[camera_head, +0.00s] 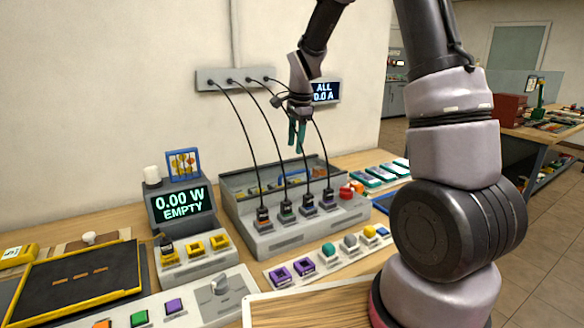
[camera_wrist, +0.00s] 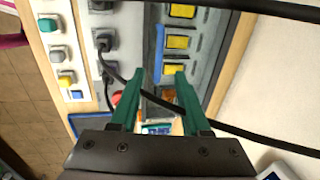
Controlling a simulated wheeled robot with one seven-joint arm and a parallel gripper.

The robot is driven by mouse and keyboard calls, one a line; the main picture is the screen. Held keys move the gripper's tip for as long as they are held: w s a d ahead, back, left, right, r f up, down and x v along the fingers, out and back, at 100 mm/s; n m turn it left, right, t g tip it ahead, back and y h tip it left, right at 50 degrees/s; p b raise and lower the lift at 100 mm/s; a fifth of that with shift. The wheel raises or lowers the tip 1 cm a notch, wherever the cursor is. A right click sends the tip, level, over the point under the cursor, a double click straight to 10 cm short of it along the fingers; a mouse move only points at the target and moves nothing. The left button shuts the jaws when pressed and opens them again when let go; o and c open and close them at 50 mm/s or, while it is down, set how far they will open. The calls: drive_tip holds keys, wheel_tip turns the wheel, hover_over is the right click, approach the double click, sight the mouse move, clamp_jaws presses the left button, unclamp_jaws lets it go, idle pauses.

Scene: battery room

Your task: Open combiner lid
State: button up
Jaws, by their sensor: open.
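The combiner is a grey box (camera_head: 240,212) on the bench, with black cables plugged along its front ledge. Its inside shows from above, with yellow blocks (camera_wrist: 177,42) in the wrist view. A dark panel stands at its back; I cannot tell whether this is the lid or whether a clear lid covers the box. A red part (camera_head: 345,193) sits at the box's right end, and red also shows in the wrist view (camera_wrist: 117,97). My gripper (camera_head: 297,150) is open and empty above the box, its green fingers (camera_wrist: 160,75) pointing down, apart from it.
Black cables (camera_head: 246,122) hang from a wall strip (camera_head: 233,77) to the box, close around my gripper. A display (camera_head: 182,205) reading 0.00 W EMPTY stands left. A strip of coloured knobs (camera_head: 328,258) lies in front. Teal-topped modules (camera_head: 380,174) lie to the right.

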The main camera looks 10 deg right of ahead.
sight(293, 173)
drive_tip(key=f, duration=0.3)
drive_tip(key=w+f, duration=0.1)
drive_tip(key=f, duration=0.5)
drive_tip(key=shift+w+a+f, duration=0.1)
drive_tip(key=shift+w+a, duration=0.15)
drive_tip(key=shift+w, duration=0.1)
drive_tip(key=shift+c, duration=0.4)
clamp_jaws()
idle(0.5)
